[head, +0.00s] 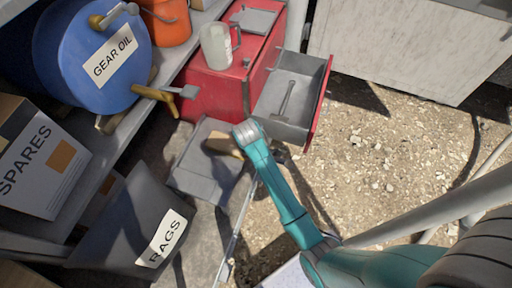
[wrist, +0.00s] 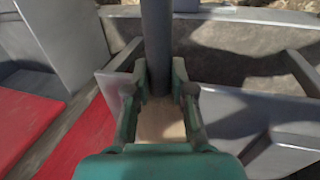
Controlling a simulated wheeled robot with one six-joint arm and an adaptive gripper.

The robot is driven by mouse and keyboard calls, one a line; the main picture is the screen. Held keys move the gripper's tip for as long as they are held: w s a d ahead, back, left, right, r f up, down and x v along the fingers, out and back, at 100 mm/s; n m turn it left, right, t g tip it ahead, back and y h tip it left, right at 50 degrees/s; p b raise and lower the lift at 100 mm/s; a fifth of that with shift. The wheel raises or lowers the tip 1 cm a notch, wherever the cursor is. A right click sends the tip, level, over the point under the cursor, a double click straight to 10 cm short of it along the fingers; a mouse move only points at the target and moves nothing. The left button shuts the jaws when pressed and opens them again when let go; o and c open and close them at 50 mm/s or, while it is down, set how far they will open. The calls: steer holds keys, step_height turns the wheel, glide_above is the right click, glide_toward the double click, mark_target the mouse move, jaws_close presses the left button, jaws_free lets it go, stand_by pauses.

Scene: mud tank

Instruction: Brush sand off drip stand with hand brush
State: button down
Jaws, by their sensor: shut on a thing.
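My gripper (wrist: 160,75) is shut around a dark grey round bar (wrist: 157,35), which looks like the hand brush's handle. A pale block (wrist: 160,122) shows between the fingers and seems to be part of the brush. In the head view a tan block (head: 222,145) shows beside the end of my teal arm, over a grey shallow tray with raised edges (head: 190,183), probably the drip stand. I cannot tell whether the brush touches it. The arm hides my fingers in the head view. No sand can be made out clearly on the tray.
A red cabinet (head: 212,92) with an open grey drawer (head: 272,104) stands just behind; a tool lies in the drawer. A mug (head: 216,46) stands on top. At left are a blue gear oil drum (head: 75,45), a spares box (head: 60,165) and a rags bin (head: 110,220). Gravel at right is open.

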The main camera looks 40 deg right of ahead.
steer(key=shift+w+a+r, duration=0.1)
steer(key=shift+w+a, duration=0.7)
steer(key=shift+w, duration=0.1)
steer(key=w+d, duration=0.4)
steer(key=d, duration=0.1)
steer(key=shift+d, duration=0.4)
stand_by(1.5)
steer(key=shift+s+a, duration=0.5)
steer(key=shift+a, duration=0.25)
steer(key=shift+s+a, duration=0.5)
steer(key=shift+a, duration=0.2)
steer(key=s+a, duration=0.4)
steer(key=a, duration=0.1)
steer(key=shift+s+a+f, duration=0.15)
steer(key=shift+a+f, duration=0.15)
steer(key=shift+a, duration=0.1)
